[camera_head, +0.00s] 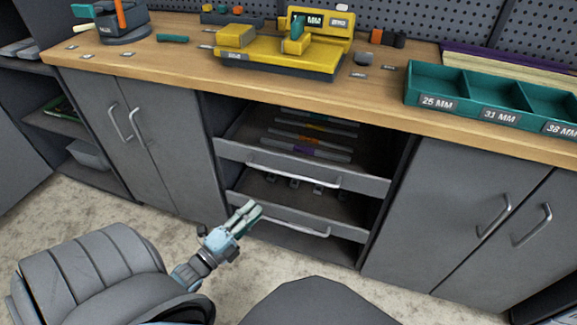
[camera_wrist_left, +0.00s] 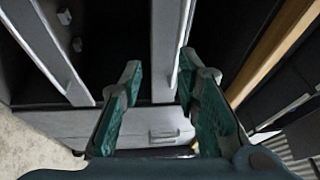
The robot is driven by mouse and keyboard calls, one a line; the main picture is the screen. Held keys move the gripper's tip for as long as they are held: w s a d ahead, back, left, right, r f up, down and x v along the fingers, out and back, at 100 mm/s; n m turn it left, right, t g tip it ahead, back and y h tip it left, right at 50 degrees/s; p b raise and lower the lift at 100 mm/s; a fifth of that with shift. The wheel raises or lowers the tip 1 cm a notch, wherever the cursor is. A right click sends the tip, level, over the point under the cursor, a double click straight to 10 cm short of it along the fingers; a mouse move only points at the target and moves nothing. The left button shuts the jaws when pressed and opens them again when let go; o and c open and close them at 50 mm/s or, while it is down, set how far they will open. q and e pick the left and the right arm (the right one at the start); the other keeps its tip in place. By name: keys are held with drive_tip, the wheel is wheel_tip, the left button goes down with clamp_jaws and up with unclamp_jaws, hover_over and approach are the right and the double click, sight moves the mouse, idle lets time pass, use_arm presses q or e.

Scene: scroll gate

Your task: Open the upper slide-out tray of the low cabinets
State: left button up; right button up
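The upper slide-out tray (camera_head: 350,178) sits in the open middle bay under the worktop, with a pale bar handle (camera_head: 293,176) across its front. The lower tray (camera_head: 345,228) is below it, with a similar handle (camera_head: 290,226). My left gripper (camera_head: 250,212) is in front of the lower tray's left part in the head view, below the upper handle. In the left wrist view its two teal-padded fingers (camera_wrist_left: 160,85) are apart with nothing held. A grey tray front (camera_wrist_left: 163,50) and a pale bar (camera_wrist_left: 183,55) show beyond the fingertips. My right gripper is out of view.
Closed cabinet doors with handles stand left (camera_head: 125,125) and right (camera_head: 470,210) of the bay. The wooden worktop (camera_head: 180,62) above bears a yellow device (camera_head: 290,58) and a green divided bin (camera_head: 480,98). The pale floor before the trays looks clear.

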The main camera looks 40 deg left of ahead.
sight(289, 175)
use_arm(q)
drive_tip(key=shift+m+t+h, duration=0.4)
drive_tip(key=shift+m+t, duration=0.1)
drive_tip(key=shift+m, duration=0.2)
drive_tip(key=w+r+b, duration=0.1)
drive_tip(key=w, duration=0.3)
drive_tip(key=w+r+b, duration=0.1)
drive_tip(key=w+r, duration=0.1)
drive_tip(key=w, duration=0.3)
drive_tip(key=w+d+r+b, duration=0.1)
drive_tip(key=w, duration=0.4)
drive_tip(key=shift+w+d+r, duration=0.1)
drive_tip(key=shift+w+r, duration=0.1)
drive_tip(key=shift+r, duration=0.1)
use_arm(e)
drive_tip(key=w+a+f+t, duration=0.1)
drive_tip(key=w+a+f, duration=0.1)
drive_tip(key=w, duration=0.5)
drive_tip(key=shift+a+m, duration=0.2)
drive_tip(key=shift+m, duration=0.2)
use_arm(q)
drive_tip(key=shift+c, duration=0.4)
clamp_jaws()
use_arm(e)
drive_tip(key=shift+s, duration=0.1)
